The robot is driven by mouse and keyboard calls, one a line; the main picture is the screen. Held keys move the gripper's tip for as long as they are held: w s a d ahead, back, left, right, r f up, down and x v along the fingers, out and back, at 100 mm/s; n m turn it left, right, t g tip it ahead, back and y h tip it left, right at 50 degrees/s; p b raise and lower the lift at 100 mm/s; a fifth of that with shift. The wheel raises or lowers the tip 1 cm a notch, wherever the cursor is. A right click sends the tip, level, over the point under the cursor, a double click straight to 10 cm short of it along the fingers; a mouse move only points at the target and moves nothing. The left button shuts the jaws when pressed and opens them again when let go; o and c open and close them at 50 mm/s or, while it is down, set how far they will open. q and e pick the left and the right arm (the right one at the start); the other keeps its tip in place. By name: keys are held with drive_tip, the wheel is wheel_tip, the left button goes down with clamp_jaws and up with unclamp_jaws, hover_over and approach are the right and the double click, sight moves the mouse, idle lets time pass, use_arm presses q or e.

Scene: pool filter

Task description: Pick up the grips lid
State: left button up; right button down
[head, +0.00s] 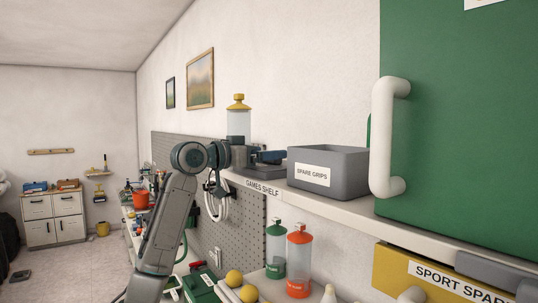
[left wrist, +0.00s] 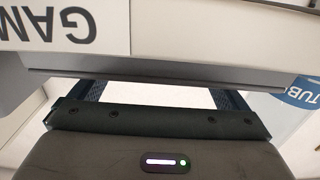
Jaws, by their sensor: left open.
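The grips lid appears to be the flat dark grey plate (head: 258,171) on the games shelf, left of the grey spare grips box (head: 345,178), its front edge at the shelf's edge. My left gripper (head: 268,156) is at the plate, its blue fingers just above it in the head view. In the left wrist view, a grey edge (left wrist: 190,77), likely the plate's, crosses in front of the open gripper (left wrist: 163,93). The fingertips are hidden behind this edge, so I cannot tell whether they touch it. My right gripper is not in view.
A clear bottle with a yellow cap (head: 238,118) stands close behind my left gripper. A large green box with a white handle (head: 388,137) fills the right. Green (head: 275,252) and orange (head: 299,263) bottles stand below the shelf (head: 300,202).

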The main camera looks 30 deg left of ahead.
use_arm(q)
drive_tip(key=shift+w+d+r+p, duration=0.25)
drive_tip(key=shift+w+d+p, duration=0.05)
drive_tip(key=shift+w, duration=0.2)
drive_tip(key=shift+w+d+f, duration=0.3)
drive_tip(key=shift+w+f, duration=0.05)
drive_tip(key=shift+w, duration=0.3)
drive_tip(key=shift+s+a+r, duration=0.1)
drive_tip(key=shift+s+a, duration=0.1)
drive_tip(key=shift+s, duration=0.05)
drive_tip(key=c, duration=1.3)
drive_tip(key=shift+o, duration=0.2)
drive_tip(key=shift+d, duration=0.1)
drive_tip(key=shift+w, duration=0.1)
drive_tip(key=shift+r, duration=0.15)
